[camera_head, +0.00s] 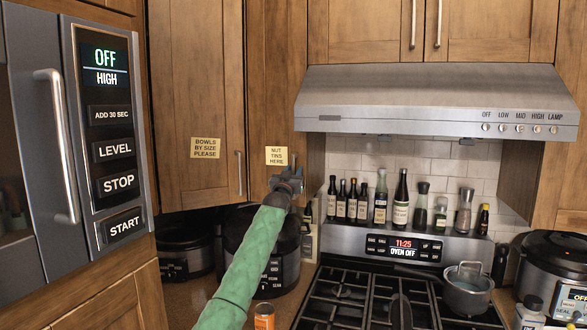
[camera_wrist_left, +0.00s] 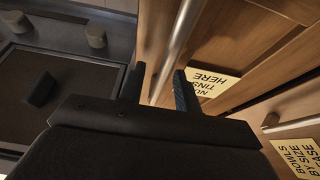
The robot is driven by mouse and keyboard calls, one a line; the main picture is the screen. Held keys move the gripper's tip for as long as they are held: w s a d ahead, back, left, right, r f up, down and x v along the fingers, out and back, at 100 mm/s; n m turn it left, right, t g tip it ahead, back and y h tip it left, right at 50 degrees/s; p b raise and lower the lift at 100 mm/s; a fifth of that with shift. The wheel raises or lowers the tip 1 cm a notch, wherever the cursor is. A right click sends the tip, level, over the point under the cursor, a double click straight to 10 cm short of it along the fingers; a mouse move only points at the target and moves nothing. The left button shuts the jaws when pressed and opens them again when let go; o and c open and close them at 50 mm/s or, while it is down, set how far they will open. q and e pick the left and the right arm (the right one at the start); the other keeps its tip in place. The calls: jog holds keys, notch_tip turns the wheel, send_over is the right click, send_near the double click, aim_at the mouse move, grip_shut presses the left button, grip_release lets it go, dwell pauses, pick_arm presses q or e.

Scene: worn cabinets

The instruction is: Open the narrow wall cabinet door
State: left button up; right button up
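The narrow wall cabinet door (camera_head: 277,85) is brown wood and looks shut, between the wider cabinet door and the range hood. It bears a yellow note reading "NUT TINS HERE" (camera_head: 277,156), which also shows in the left wrist view (camera_wrist_left: 215,81). My left gripper (camera_head: 290,178) is raised at the door's lower right part. In the left wrist view its two fingers (camera_wrist_left: 160,90) are apart, with the door's silver bar handle (camera_wrist_left: 183,45) running between them. I cannot tell whether they touch it. My right gripper is not in view.
The wider cabinet door (camera_head: 200,90) adjoins on the left, with its own handle (camera_head: 239,173). The range hood (camera_head: 430,95) is close on the right. Bottles (camera_head: 400,202) line the stove back; a dark cooker (camera_head: 285,245) stands below my gripper.

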pick_arm(q)
jog(key=shift+w+r, duration=0.1)
jog(key=shift+w, duration=0.1)
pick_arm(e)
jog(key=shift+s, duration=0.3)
pick_arm(q)
jog(key=shift+c, duration=0.4)
grip_shut()
jog(key=shift+s, duration=0.1)
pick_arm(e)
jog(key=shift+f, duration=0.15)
